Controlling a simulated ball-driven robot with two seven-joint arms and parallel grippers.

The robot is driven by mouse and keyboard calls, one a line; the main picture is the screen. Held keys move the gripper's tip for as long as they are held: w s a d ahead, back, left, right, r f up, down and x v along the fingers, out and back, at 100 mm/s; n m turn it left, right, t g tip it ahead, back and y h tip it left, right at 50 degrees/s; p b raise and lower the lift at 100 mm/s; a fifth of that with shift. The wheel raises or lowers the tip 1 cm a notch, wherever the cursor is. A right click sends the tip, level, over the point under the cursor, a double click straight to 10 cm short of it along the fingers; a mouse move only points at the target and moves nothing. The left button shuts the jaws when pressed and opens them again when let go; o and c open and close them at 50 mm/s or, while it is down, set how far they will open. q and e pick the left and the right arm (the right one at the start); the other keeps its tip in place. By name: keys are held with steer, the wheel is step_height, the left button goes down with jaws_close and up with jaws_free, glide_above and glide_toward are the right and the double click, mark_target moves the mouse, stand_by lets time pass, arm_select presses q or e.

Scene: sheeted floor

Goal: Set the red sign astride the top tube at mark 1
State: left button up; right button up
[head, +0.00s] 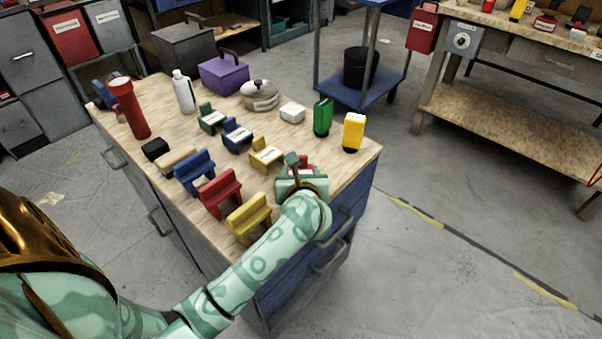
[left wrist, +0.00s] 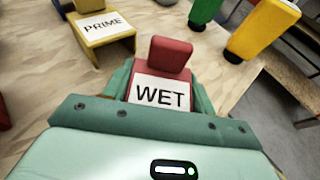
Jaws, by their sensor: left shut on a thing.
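The small red sign (head: 305,171), with a raised back, is mostly hidden behind my left gripper (head: 300,182) at the right front of the workbench top. In the left wrist view the red sign (left wrist: 170,57) bears a white label reading WET. My left gripper (left wrist: 155,95) is shut on it, with green fingers on either side. I cannot tell whether the sign touches the bench. No tube with a mark 1 can be made out in either view. My right gripper is not in view.
A yellow PRIME sign (head: 266,154), a blue one (head: 237,136) and a green one (head: 210,119) stand nearby. Larger yellow (head: 249,219), red (head: 219,192) and blue (head: 194,172) pieces stand left. A yellow bottle (head: 353,132) and green bottle (head: 322,117) stand behind. Open floor lies right.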

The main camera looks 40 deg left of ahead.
arm_select(q)
steer(key=o, duration=1)
steer(key=shift+f, duration=0.1)
steer(key=shift+o, duration=0.2)
steer(key=shift+s+d+r+p, duration=0.2)
steer(key=shift+r+p, duration=0.15)
steer(key=shift+r, duration=0.05)
steer(key=p+v, duration=0.3)
steer(key=v, duration=0.7)
steer(key=shift+s+d+r, duration=0.1)
steer(key=shift+s+d+r+p, duration=0.15)
steer(key=shift+s+d+p, duration=0.1)
steer(key=shift+p, duration=0.1)
steer(key=shift+s, duration=0.15)
